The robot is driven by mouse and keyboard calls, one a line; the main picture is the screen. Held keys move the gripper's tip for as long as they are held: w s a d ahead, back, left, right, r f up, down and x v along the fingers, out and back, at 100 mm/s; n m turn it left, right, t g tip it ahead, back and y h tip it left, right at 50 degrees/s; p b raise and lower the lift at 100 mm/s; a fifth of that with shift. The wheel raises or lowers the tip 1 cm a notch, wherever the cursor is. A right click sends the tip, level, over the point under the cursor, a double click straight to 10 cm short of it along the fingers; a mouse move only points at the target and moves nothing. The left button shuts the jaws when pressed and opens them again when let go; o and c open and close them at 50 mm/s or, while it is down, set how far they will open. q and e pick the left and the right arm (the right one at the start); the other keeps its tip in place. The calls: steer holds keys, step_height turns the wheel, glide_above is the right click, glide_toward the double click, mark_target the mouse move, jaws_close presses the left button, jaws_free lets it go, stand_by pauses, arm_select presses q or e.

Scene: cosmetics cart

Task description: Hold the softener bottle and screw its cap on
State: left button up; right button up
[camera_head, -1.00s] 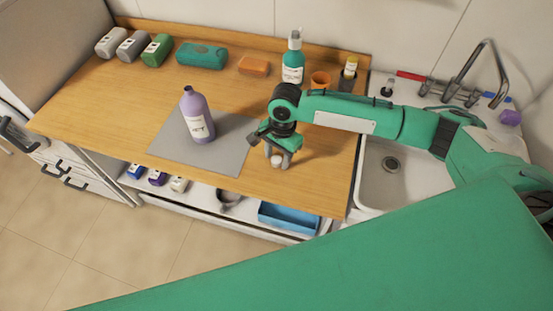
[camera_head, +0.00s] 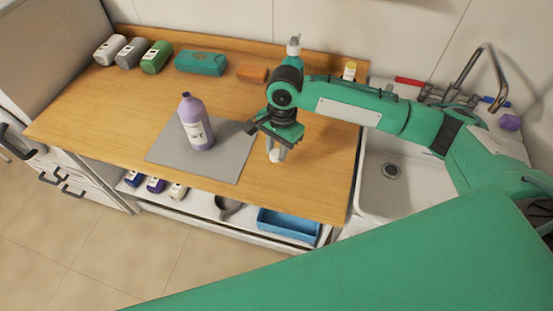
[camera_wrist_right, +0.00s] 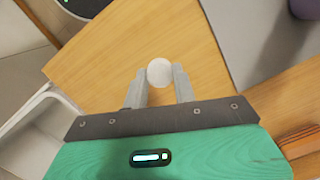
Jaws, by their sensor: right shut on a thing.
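The softener bottle (camera_head: 197,124) is purple with a white label and an open, capless neck. It stands upright on a grey mat (camera_head: 225,150). My right gripper (camera_head: 275,152) is to the right of the mat, above the wooden counter. It is shut on the white round cap (camera_wrist_right: 160,72), which sits between its two fingertips in the right wrist view. The cap also shows in the head view (camera_head: 275,156). The bottle is apart from the gripper, and a sliver of purple shows at the top right of the wrist view. My left gripper is not in view.
Several bottles, a teal case (camera_head: 202,63) and an orange block (camera_head: 252,73) line the back of the counter. A teal pump bottle (camera_head: 293,46) is partly behind my right arm. The sink (camera_head: 385,195) lies to the right. The counter left of the mat is clear.

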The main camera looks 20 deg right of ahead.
mark_target(276, 152)
step_height(276, 152, up, 14)
steer(key=b, duration=0.1)
